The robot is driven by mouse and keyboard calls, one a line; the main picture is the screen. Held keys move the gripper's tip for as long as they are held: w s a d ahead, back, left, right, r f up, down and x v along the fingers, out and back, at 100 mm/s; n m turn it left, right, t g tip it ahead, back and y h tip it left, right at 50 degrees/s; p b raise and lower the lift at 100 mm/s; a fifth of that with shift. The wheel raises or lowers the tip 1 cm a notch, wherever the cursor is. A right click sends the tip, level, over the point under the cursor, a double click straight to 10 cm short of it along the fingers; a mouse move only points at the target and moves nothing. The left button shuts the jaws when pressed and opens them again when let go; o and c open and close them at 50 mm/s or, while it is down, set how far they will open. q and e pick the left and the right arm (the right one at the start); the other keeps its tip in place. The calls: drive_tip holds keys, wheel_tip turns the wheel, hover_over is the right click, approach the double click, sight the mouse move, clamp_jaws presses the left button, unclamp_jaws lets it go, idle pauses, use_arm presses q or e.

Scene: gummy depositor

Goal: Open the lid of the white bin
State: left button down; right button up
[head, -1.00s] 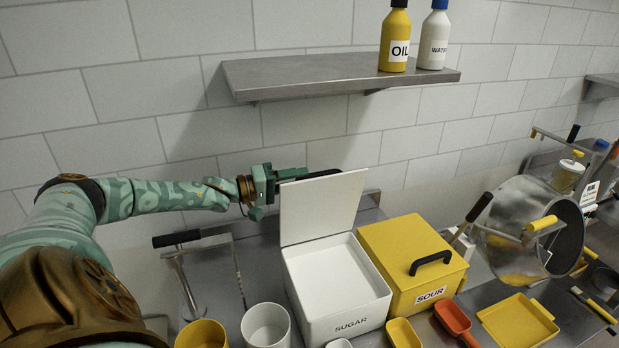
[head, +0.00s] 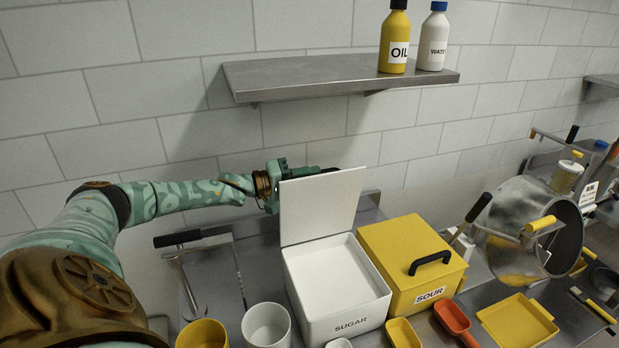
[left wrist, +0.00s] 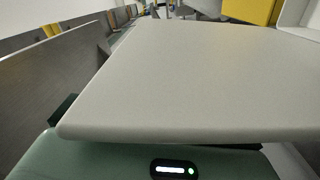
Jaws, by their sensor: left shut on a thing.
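The white bin (head: 337,313), labelled SUGAR, stands on the steel counter with its lid (head: 320,208) raised about upright at its back edge. The inside of the bin looks white and empty. My left gripper (head: 303,172) is behind the top of the lid, shut on the lid's black handle, which is mostly hidden by the lid. In the left wrist view the pale lid (left wrist: 200,85) fills the middle, close to the camera; the fingertips are hidden there. My right gripper is in neither view.
A yellow SOUR bin (head: 405,255) with its lid on stands right beside the white bin. A wall shelf (head: 300,77) with OIL and WATER bottles is above. White (head: 266,328) and yellow (head: 202,335) cups stand in front left. A steel pot (head: 525,235) is at right.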

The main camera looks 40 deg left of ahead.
use_arm(q)
drive_tip(key=w+a+n, duration=0.1)
drive_tip(key=a+f+n+b, duration=0.1)
drive_tip(key=a, duration=0.1)
drive_tip(key=w+a+n, duration=0.1)
drive_tip(key=a, duration=0.1)
drive_tip(key=shift+w+f+b, duration=0.15)
drive_tip(key=shift+w+b, duration=0.15)
drive_tip(key=shift+b, duration=0.05)
drive_tip(key=c, duration=1.4)
unclamp_jaws()
drive_tip(key=shift+a, duration=0.1)
drive_tip(key=b+v, duration=0.1)
drive_tip(key=v, duration=1.5)
drive_tip(key=shift+s+a, duration=0.1)
drive_tip(key=shift+s, duration=0.05)
